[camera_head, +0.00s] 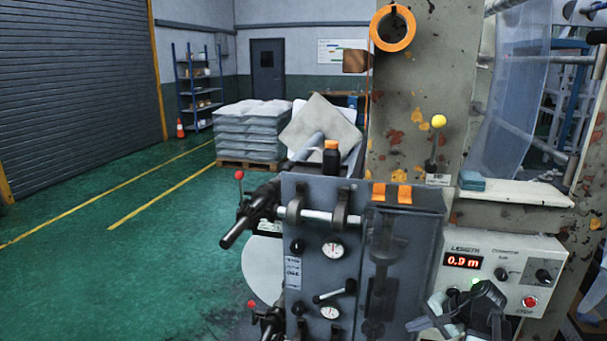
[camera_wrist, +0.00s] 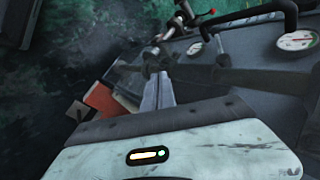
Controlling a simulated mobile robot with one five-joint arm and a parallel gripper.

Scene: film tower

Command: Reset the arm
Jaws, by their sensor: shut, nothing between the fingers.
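My gripper (camera_wrist: 160,82) shows in the wrist view as two pale fingers lying together, with nothing between them. The fingers point away over dark machine parts. In the head view, part of my dark arm (camera_head: 482,308) shows at the bottom right, in front of the lower control box; its fingertips cannot be made out there. The control box (camera_head: 545,262) has a red readout of 0.9 m, knobs, a green light and a red STOP button (camera_head: 530,302). My arm hides part of its lower left.
A grey machine cabinet (camera_head: 315,262) with gauges, black handles and a bar stands left of the box. A spotted column (camera_head: 400,130) rises behind it, with a yellow-knobbed lever (camera_head: 438,122). Stacked sacks (camera_head: 250,132) stand farther back. The green floor (camera_head: 130,240) at left is clear.

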